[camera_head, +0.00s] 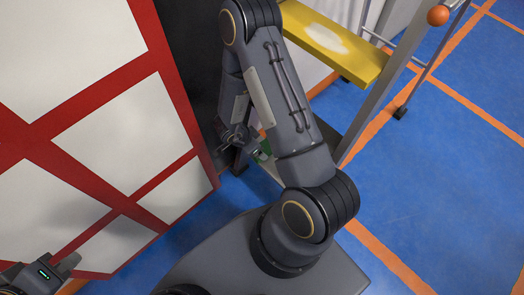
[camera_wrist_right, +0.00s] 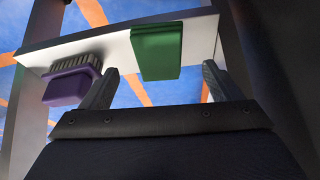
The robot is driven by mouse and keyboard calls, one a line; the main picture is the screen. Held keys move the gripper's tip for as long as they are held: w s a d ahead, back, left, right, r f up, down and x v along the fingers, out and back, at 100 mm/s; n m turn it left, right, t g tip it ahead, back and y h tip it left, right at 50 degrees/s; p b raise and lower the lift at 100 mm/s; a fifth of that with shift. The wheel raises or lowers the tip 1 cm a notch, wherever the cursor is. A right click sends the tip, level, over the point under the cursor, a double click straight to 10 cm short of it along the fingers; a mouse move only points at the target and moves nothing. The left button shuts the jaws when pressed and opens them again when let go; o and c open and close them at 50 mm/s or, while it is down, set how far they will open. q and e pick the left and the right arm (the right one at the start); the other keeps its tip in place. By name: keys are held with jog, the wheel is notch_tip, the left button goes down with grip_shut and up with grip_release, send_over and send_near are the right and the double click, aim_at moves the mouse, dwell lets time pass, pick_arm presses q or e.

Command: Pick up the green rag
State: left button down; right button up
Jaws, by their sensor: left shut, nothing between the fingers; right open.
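The green rag (camera_wrist_right: 157,50) hangs folded over the edge of a narrow white shelf (camera_wrist_right: 110,48) in the right wrist view. My right gripper (camera_wrist_right: 160,70) is open. Its two fingers stand to either side of the rag in that view, and nothing is between them that I can see held. In the head view the rag (camera_head: 265,150) is a small green patch beside my right gripper (camera_head: 241,138), mostly hidden by my right arm. My left gripper (camera_head: 72,262) is at the bottom left, shut and empty, in front of the red-and-white panel.
A purple brush (camera_wrist_right: 70,82) with grey bristles sits on the shelf left of the rag, close to the left finger. A red-framed white panel (camera_head: 120,130) stands at left. A yellow board (camera_head: 360,65) and an orange ball (camera_head: 438,15) are at upper right. Blue floor at right is clear.

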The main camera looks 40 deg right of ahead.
aim_at(265, 144)
jog(key=b+x, duration=0.3)
jog(key=x, duration=0.2)
jog(key=shift+f+b, duration=0.2)
jog(key=shift+b, duration=0.15)
jog(key=shift+r, duration=0.1)
jog(key=shift+c, duration=0.4)
jog(key=c, duration=1)
